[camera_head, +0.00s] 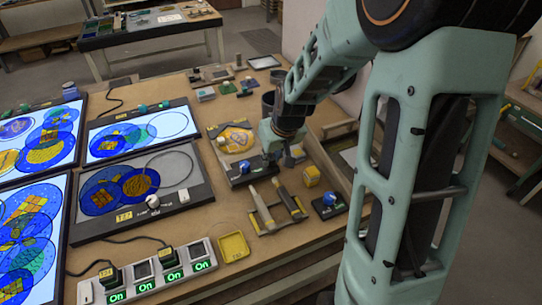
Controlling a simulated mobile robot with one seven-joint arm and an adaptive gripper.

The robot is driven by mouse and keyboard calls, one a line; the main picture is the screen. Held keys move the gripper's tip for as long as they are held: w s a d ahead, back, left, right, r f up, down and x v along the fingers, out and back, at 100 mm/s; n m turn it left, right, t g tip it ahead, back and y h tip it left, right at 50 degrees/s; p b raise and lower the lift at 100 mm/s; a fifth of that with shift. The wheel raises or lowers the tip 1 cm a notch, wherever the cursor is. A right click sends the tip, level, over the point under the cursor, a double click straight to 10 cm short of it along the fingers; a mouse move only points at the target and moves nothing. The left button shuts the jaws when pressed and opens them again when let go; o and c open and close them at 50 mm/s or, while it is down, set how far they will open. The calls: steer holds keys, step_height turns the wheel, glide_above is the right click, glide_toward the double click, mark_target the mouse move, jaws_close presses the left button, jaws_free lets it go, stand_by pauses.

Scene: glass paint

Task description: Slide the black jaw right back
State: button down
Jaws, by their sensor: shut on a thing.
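A dark low fixture (238,180) with a blue knob (245,167) lies on the brown table, right of the lit panels. My gripper (271,157) comes down from above at the right part of this fixture. Its fingers are shut on a small dark part there, which looks like the black jaw; the fingers mostly hide it. The jaw's exact place along the fixture cannot be told.
A yellow tray (234,246) and a switch strip (150,270) are nearer. Glass-paint panels (140,190) fill the left.

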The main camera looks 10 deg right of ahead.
steer(key=c, duration=1.9)
jaws_free()
steer(key=shift+s, duration=0.3)
steer(key=shift+c, duration=0.2)
steer(key=shift+o, duration=0.3)
steer(key=shift+w, duration=0.1)
steer(key=v, duration=1.2)
steer(key=shift+w+d, duration=0.1)
